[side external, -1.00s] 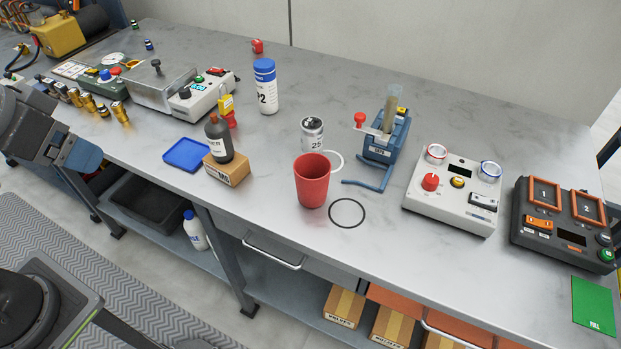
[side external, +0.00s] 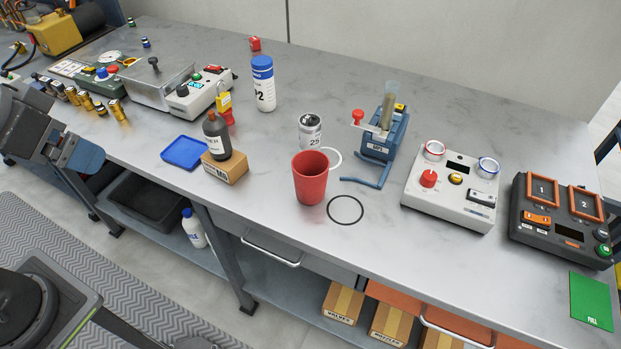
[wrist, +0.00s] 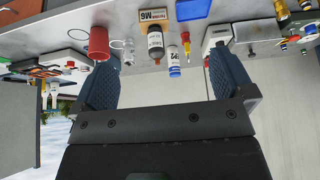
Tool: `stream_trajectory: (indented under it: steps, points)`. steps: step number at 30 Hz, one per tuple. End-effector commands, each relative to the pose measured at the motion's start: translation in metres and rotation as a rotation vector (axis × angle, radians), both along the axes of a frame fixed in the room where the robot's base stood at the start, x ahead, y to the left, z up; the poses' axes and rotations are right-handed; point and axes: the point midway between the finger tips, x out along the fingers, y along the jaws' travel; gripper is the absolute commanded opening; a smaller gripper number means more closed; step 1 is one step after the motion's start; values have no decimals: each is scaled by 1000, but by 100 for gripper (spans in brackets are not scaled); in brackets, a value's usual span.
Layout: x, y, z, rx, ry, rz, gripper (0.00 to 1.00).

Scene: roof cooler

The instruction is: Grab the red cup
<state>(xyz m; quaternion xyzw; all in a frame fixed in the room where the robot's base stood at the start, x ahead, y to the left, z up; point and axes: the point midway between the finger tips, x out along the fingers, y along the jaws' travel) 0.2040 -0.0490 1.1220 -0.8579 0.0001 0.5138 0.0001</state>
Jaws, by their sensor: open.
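The red cup (side external: 310,180) stands upright and open-topped near the front edge of the bench, in the middle of the side view. It also shows in the wrist view (wrist: 98,45), upside down, at the upper left beside one finger. My gripper (wrist: 163,60) is open, with its two dark blue fingers wide apart and nothing between them in its grip. In the side view my gripper (side external: 85,158) is at the far left by the bench's front edge, well apart from the cup. Its inner faces are hidden there.
A can (side external: 310,130) stands just behind the cup, and a black ring (side external: 345,222) lies to its right. A brown bottle (side external: 216,138) on a cardboard box (side external: 226,170) and a blue tray (side external: 184,152) lie between my gripper and the cup. A blue-capped bottle (side external: 263,90) stands farther back.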

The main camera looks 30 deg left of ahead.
Motion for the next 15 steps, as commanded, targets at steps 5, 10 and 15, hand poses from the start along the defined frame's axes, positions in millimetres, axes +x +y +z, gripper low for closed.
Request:
stream_trajectory:
  steps: [5,10,15]
  points:
    - [16,-6,11,30,28,-83,100]
    - [62,-27,34,114,99,-329,100]
    - [117,-60,45,203,172,-624,100]
